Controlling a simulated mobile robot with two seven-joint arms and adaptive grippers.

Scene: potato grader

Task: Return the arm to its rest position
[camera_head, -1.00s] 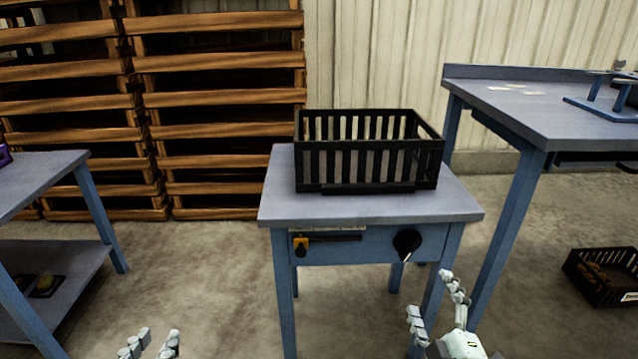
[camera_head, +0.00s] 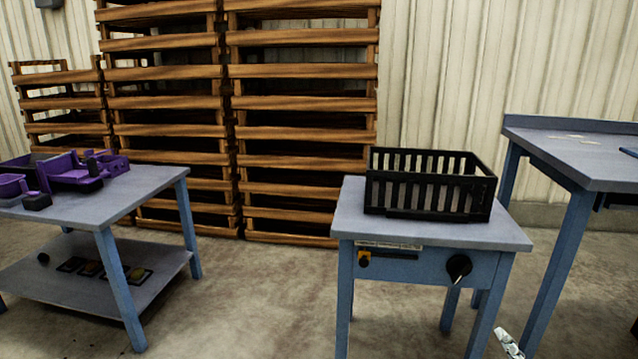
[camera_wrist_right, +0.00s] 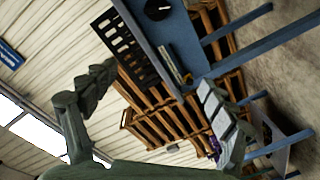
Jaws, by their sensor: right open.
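My right gripper (camera_wrist_right: 156,80) is open in the right wrist view, its two fingers spread wide with nothing between them. In the head view only a pale finger part of it (camera_head: 508,344) shows at the bottom edge, in front of the small blue table (camera_head: 350,212) and below its top. My left gripper is out of view. A black slatted crate (camera_head: 415,197) stands upright on the small table, apart from my right gripper.
A taller blue table (camera_head: 600,165) stands at the right. A low two-level table (camera_head: 150,190) with purple items (camera_head: 75,172) stands at the left. Wooden pallets (camera_head: 300,100) are stacked behind. The floor between the left and small tables is clear.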

